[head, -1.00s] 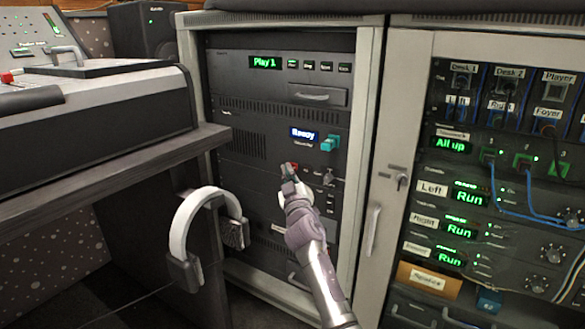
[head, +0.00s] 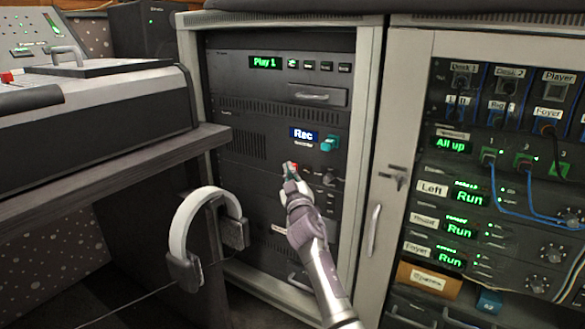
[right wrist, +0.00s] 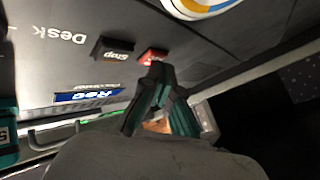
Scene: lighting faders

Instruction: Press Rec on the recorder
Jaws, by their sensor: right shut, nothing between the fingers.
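The recorder (head: 245,145) is a dark panel in the grey rack, and its blue display (head: 304,135) reads "Rec". The display also shows in the right wrist view (right wrist: 88,96), upside down. There, a red button (right wrist: 152,56) sits beside a black button marked "Stop" (right wrist: 112,50). My right gripper (head: 290,170) is shut and empty, with its fingertips at the red button. In the right wrist view, the fingertips (right wrist: 156,70) partly cover the red button's edge; I cannot tell whether they touch it. My left gripper is not in view.
A teal block (head: 330,143) sits beside the display. Headphones (head: 185,225) hang at the desk's edge, left of my right arm. A second rack (head: 405,150) with a door handle and blue cables stands to the right. The player panel (head: 230,63) is above the recorder.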

